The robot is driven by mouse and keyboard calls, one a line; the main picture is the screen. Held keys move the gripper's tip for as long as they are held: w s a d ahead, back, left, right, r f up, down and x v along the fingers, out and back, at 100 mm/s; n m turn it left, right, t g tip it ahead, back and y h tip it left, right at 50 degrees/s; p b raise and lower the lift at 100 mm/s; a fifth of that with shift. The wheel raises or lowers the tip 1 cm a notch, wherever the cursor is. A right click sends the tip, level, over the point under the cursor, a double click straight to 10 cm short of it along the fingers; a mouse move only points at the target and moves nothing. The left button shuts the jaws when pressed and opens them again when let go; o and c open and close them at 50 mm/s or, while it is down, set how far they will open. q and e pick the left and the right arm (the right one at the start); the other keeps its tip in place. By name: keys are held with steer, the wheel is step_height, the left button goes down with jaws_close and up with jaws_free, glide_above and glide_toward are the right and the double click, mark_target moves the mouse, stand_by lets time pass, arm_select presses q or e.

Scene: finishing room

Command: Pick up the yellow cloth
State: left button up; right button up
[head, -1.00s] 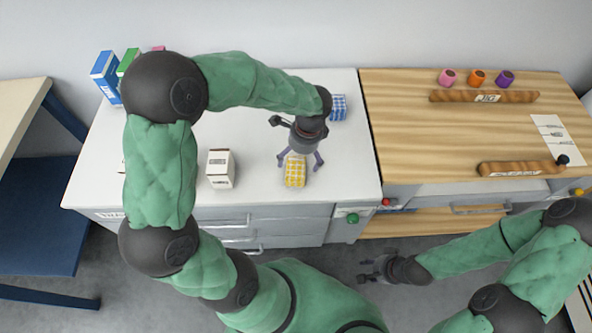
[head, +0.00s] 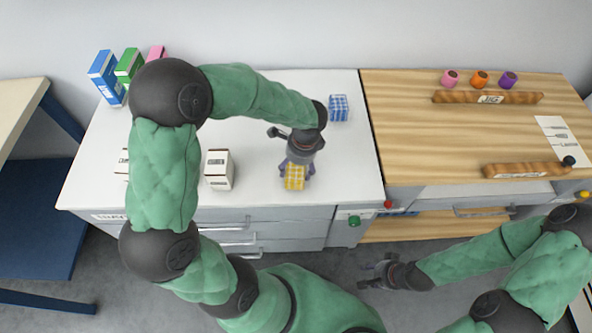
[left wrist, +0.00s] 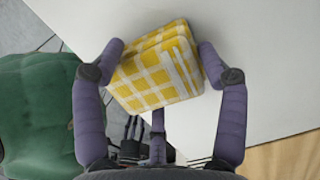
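The yellow cloth (head: 294,183) is a folded, yellow-and-white checked block near the front edge of the white worktop. My left gripper (head: 297,173) points down at it, with a finger on each side. In the left wrist view the cloth (left wrist: 158,70) sits between the fingertips of the left gripper (left wrist: 160,62), which appear to touch its two sides. The cloth looks slightly turned between them. Whether it is clear of the worktop cannot be told. My right gripper (head: 372,271) is open and empty, in front of the cabinets over the floor.
A blue checked cloth (head: 339,108) lies behind the left gripper. A white box (head: 219,169) stands to its left. Blue (head: 106,77), green (head: 129,65) and pink boxes stand at the back left. The wooden worktop (head: 440,135) on the right holds small cups and wooden bars.

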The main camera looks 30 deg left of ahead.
mark_target(295, 166)
arm_select(q)
steer(key=shift+s, duration=0.1)
steer(key=shift+r, duration=0.45)
step_height(295, 166, up, 2)
steer(key=shift+r+p, duration=0.1)
steer(key=shift+p, duration=0.5)
steer(key=s+d+r+p, duration=0.1)
steer(key=r, duration=0.1)
steer(key=s+d+r+p, duration=0.1)
steer(key=r, duration=0.1)
steer(key=s+d+r+p, duration=0.1)
steer(key=r, duration=0.1)
steer(key=shift+s+d+r, duration=0.3)
steer(key=shift+s, duration=0.05)
steer(key=s+d+r+p, duration=0.2)
steer(key=s+d+r, duration=0.1)
steer(key=s+d, duration=0.2)
steer(key=shift+s+d, duration=0.4)
steer(key=shift+s, duration=0.45)
steer(key=shift+r, duration=0.1)
steer(key=shift+o, duration=0.8)
steer(key=shift+w, duration=0.15)
